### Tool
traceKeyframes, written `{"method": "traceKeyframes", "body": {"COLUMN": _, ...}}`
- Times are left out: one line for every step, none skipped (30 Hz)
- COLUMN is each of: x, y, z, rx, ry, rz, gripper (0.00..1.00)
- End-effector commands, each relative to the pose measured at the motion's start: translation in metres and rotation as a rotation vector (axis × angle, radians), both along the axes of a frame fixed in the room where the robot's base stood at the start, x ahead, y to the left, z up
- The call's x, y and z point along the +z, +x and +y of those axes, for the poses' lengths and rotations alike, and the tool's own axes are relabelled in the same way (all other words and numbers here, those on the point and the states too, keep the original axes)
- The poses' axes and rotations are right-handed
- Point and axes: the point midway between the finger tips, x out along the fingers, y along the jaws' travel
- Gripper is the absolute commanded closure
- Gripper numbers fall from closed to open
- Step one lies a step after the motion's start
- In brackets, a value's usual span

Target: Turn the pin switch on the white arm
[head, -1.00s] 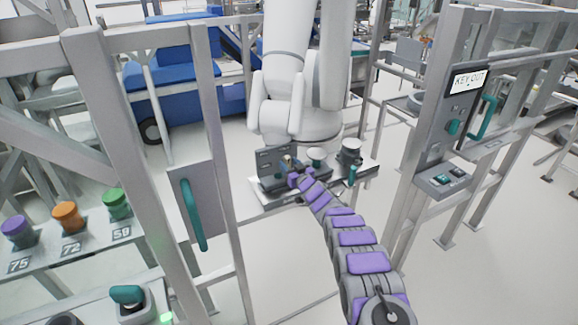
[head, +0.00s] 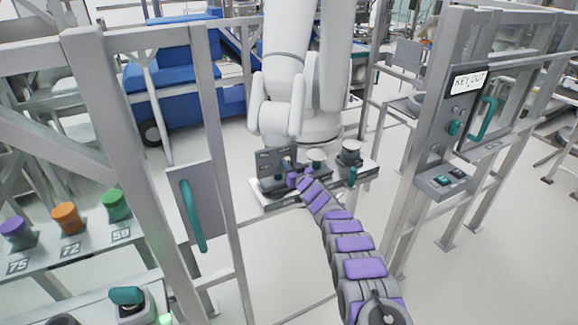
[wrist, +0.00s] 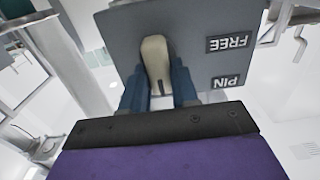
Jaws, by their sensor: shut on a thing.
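The white arm (head: 290,85) stands behind the fence opening in the head view, with a grey switch box at its base. The box's dark panel (head: 274,161) faces me. In the wrist view the grey panel (wrist: 205,30) carries the labels "FREE" and "PIN", seen upside down. A pale beige switch lever (wrist: 155,58) sticks out of the panel. My gripper (wrist: 160,88) has its two blue fingers on either side of the lever and is shut on it. In the head view my gripper (head: 292,172) is small at the panel and its fingers are partly hidden.
Fence posts stand on both sides of my arm, with a teal door handle (head: 193,215) at left. A "KEY OUT" control post (head: 455,110) stands at right. Coloured knobs (head: 66,217) are at lower left. A round-topped fixture (head: 350,152) sits right of the box.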

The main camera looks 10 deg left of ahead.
Motion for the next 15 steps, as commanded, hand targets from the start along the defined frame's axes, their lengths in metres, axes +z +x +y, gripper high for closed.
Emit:
{"method": "traceKeyframes", "body": {"x": 0.0004, "y": 0.0001, "z": -0.0002, "rx": 0.000, "ry": 0.001, "rz": -0.001, "gripper": 0.85}}
{"method": "traceKeyframes", "body": {"x": 0.0003, "y": 0.0002, "z": -0.0001, "rx": 0.000, "ry": 0.000, "rz": 0.000, "gripper": 0.88}}
{"method": "traceKeyframes", "body": {"x": 0.0003, "y": 0.0002, "z": -0.0001, "rx": 0.000, "ry": 0.000, "rz": 0.000, "gripper": 0.92}}
{"method": "traceKeyframes", "body": {"x": 0.0003, "y": 0.0003, "z": -0.0001, "rx": 0.000, "ry": 0.000, "rz": 0.000, "gripper": 0.95}}
{"method": "traceKeyframes", "body": {"x": 0.0003, "y": 0.0004, "z": 0.0000, "rx": 0.000, "ry": 0.001, "rz": -0.001, "gripper": 0.98}}
{"method": "traceKeyframes", "body": {"x": 0.0004, "y": 0.0004, "z": 0.0000, "rx": 0.000, "ry": 0.000, "rz": 0.000, "gripper": 1.00}}
{"method": "traceKeyframes", "body": {"x": 0.0003, "y": 0.0004, "z": 0.0001, "rx": 0.000, "ry": 0.000, "rz": 0.000, "gripper": 1.00}}
{"method": "traceKeyframes", "body": {"x": 0.0004, "y": 0.0005, "z": 0.0002, "rx": 0.000, "ry": 0.000, "rz": 0.000, "gripper": 1.00}}
{"method": "traceKeyframes", "body": {"x": 0.0003, "y": 0.0005, "z": 0.0002, "rx": 0.000, "ry": -0.001, "rz": -0.001, "gripper": 1.00}}
{"method": "traceKeyframes", "body": {"x": 0.0003, "y": 0.0005, "z": 0.0003, "rx": 0.000, "ry": -0.002, "rz": -0.001, "gripper": 1.00}}
{"method": "traceKeyframes", "body": {"x": 0.0003, "y": 0.0005, "z": 0.0003, "rx": -0.001, "ry": -0.003, "rz": -0.002, "gripper": 1.00}}
{"method": "traceKeyframes", "body": {"x": 0.0005, "y": 0.0005, "z": 0.0005, "rx": -0.001, "ry": -0.007, "rz": -0.004, "gripper": 1.00}}
{"method": "traceKeyframes", "body": {"x": 0.0004, "y": 0.0005, "z": 0.0006, "rx": 0.000, "ry": -0.010, "rz": -0.007, "gripper": 1.00}}
{"method": "traceKeyframes", "body": {"x": 0.0006, "y": 0.0004, "z": 0.0006, "rx": -0.001, "ry": -0.014, "rz": -0.010, "gripper": 1.00}}
{"method": "traceKeyframes", "body": {"x": 0.0006, "y": 0.0004, "z": 0.0008, "rx": -0.001, "ry": -0.022, "rz": -0.015, "gripper": 1.00}}
